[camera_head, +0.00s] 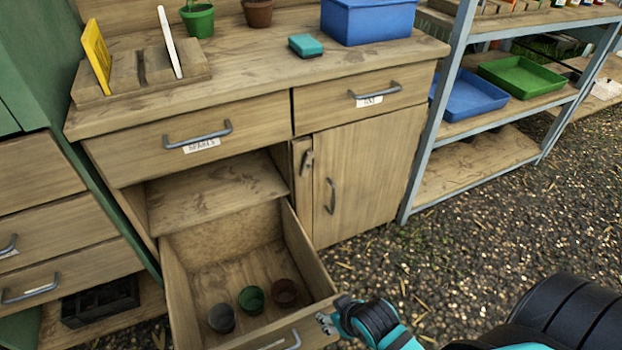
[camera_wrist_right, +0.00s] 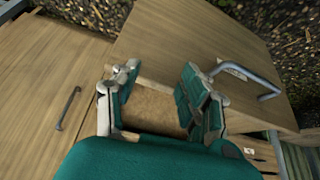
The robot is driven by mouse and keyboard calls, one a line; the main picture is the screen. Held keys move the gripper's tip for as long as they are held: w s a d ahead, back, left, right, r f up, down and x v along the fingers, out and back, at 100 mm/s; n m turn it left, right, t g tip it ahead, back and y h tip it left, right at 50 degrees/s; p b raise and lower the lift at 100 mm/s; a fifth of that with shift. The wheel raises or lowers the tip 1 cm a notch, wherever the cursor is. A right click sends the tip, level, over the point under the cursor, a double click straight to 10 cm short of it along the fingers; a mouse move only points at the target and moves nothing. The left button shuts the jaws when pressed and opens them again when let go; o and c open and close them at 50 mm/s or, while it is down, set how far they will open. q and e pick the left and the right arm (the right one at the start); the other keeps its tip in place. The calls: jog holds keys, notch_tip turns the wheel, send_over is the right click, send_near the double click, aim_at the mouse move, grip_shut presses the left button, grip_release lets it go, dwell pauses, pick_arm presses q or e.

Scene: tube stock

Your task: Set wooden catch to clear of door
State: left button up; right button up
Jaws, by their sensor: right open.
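The wooden catch (camera_head: 306,163) is a small greyish-brown piece on the narrow post left of the cabinet door (camera_head: 365,165). It looks roughly upright and slightly tilted. It is too small to tell whether it overlaps the door's edge. The door is shut and has a grey vertical handle (camera_head: 330,196). My right gripper (camera_head: 332,312) is at the front right corner of the pulled-out drawer, below and apart from the catch. In the right wrist view its two fingers (camera_wrist_right: 160,85) are spread with nothing gripped between them. I cannot make out the catch there. My left gripper is not in view.
The open lower drawer (camera_head: 307,252) sticks out left of the door, with three small pots inside. An upper drawer (camera_head: 362,107) sits above the door. A blue-grey shelf rack (camera_head: 432,130) stands close on the right. Gravel floor (camera_head: 470,230) before the door is clear.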

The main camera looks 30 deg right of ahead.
aim_at(309, 163)
jog(key=w+d+r+m+t+h+b, duration=0.1)
jog(key=w+d+r+m+t+b, duration=0.1)
jog(key=w+d+r+t, duration=0.55)
jog(key=w+d+r+m+t+b, duration=0.1)
jog(key=w+d+r+m+t, duration=0.2)
jog(key=w+r+t, duration=0.5)
jog(key=w+g+b, duration=0.1)
jog(key=w, duration=0.5)
jog(key=w+f+g+b, duration=0.1)
jog(key=w+b, duration=0.1)
jog(key=w, duration=0.4)
jog(key=w+d+g+b, duration=0.1)
jog(key=w, duration=0.5)
jog(key=shift+w+f+b, duration=0.25)
jog(key=shift+b, duration=0.1)
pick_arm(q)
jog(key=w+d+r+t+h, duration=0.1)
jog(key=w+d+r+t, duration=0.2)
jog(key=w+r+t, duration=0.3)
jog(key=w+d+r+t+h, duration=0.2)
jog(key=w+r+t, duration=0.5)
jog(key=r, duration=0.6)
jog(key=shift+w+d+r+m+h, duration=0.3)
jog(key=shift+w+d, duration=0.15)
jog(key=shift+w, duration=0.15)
pick_arm(e)
jog(key=shift+w, duration=0.3)
grip_shut()
